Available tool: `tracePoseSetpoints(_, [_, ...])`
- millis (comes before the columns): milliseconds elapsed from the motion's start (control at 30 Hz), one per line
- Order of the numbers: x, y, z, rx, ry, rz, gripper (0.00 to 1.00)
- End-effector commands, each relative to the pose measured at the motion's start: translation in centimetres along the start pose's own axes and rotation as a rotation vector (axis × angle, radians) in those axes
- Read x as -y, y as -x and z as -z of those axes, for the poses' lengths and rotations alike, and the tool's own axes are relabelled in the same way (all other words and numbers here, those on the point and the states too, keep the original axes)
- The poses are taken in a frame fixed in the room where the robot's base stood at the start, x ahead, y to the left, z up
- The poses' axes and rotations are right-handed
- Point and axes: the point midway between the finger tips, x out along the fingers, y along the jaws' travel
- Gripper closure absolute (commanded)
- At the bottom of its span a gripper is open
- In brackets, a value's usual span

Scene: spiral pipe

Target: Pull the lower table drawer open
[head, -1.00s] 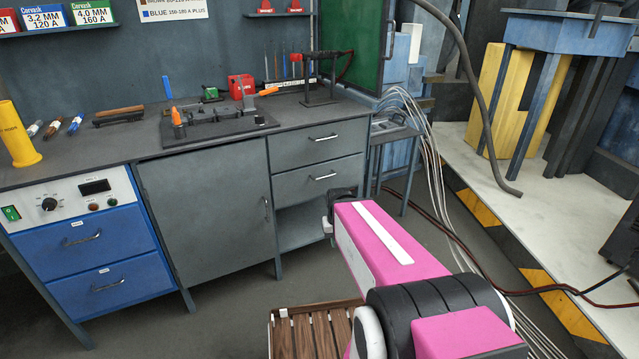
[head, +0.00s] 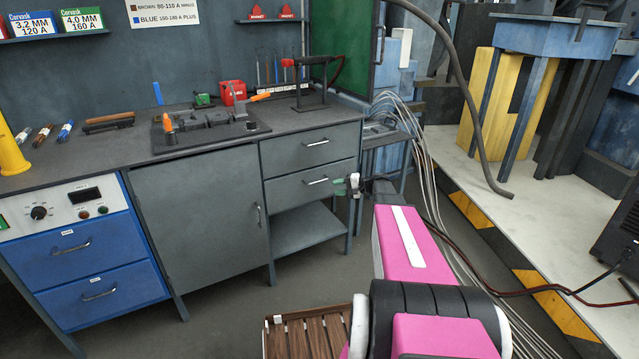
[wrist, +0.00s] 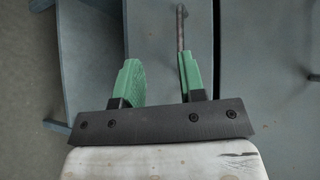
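The lower grey drawer (head: 290,194) of the table sits flush under the upper grey drawer (head: 285,153). Its bar handle (head: 316,181) is at the front middle. My gripper (head: 347,185) is at the right side of this drawer, close to its front. In the wrist view, my gripper's two green fingers (wrist: 157,78) are wide apart with nothing held between them. The lower drawer handle (wrist: 180,27) shows just past the tip of the right finger; I cannot tell whether they touch. The lower drawer front (wrist: 150,35) lies behind the fingers.
An open shelf (head: 305,230) lies below the grey drawers. A grey cupboard door (head: 198,215) and blue drawers (head: 75,252) are to the left. Cables (head: 425,170) hang at the right. A slatted wooden crate (head: 270,335) is at the bottom.

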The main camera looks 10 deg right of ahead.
Motion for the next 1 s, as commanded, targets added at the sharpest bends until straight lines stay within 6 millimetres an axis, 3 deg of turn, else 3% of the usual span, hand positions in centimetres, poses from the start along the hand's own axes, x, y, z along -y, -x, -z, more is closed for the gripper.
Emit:
tracePoseSetpoints(33, [0.3,0.7,1.6,-0.011,-0.004,0.042,0.63])
tracePoseSetpoints(100, [0.8,1.4,2.5,-0.022,-0.007,0.088,0.63])
tracePoseSetpoints(267, [1.3,1.4,3.1,-0.03,-0.009,0.123,0.63])
tracePoseSetpoints(800, [2.2,-6.9,3.2,-0.029,-0.01,0.12,0.63])
tracePoseSetpoints(1000, [2.4,-8.5,3.3,-0.03,-0.01,0.12,0.63])
